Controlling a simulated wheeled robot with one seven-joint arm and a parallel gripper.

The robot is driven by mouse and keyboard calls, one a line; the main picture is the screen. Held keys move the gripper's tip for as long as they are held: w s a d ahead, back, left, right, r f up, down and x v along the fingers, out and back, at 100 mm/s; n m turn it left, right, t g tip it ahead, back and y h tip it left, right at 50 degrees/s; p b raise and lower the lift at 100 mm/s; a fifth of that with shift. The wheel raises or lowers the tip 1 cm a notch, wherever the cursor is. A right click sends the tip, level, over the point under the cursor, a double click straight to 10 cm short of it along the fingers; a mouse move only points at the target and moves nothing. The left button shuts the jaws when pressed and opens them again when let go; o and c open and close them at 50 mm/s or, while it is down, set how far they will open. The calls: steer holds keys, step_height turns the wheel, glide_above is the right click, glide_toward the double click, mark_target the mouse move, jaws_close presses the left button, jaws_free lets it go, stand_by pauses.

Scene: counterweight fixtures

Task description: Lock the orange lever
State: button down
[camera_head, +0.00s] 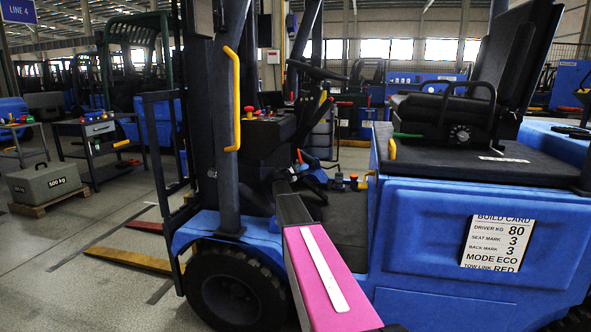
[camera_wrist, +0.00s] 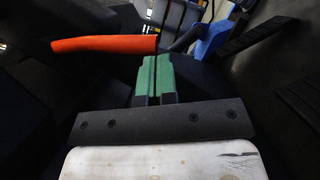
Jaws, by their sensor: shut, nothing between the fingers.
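An orange lever (camera_wrist: 105,44) lies nearly level across the upper left of the wrist view. Its right end is just above the tips of my gripper (camera_wrist: 155,60) in the picture. My gripper's green fingers are shut together with nothing between them. I cannot tell whether the fingertips touch the lever. In the head view, a small orange bar (camera_head: 300,157) shows near the cab's front; I cannot tell if it is the same lever. My gripper is not clearly visible there; my pink arm link reaches into the cab.
The blue forklift (camera_head: 410,270) surrounds my arm, with a black seat (camera_head: 445,110) at right and a yellow grab handle (camera_head: 232,100) on the front post. In the wrist view, a blue part (camera_wrist: 211,40) stands right of the fingers. A build card (camera_head: 497,243) is on the side.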

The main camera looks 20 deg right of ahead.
steer(key=shift+s+d+n, duration=0.15)
steer(key=shift+d+n, duration=0.1)
steer(key=shift+n, duration=0.05)
steer(key=shift+r, duration=0.1)
steer(key=s+d+r+n+t, duration=0.3)
steer(key=s+d+r+n, duration=0.2)
steer(key=d+r+n, duration=0.1)
steer(key=shift+d+r+n+y, duration=0.25)
steer(key=shift+d+n, duration=0.4)
steer(key=shift+n, duration=0.55)
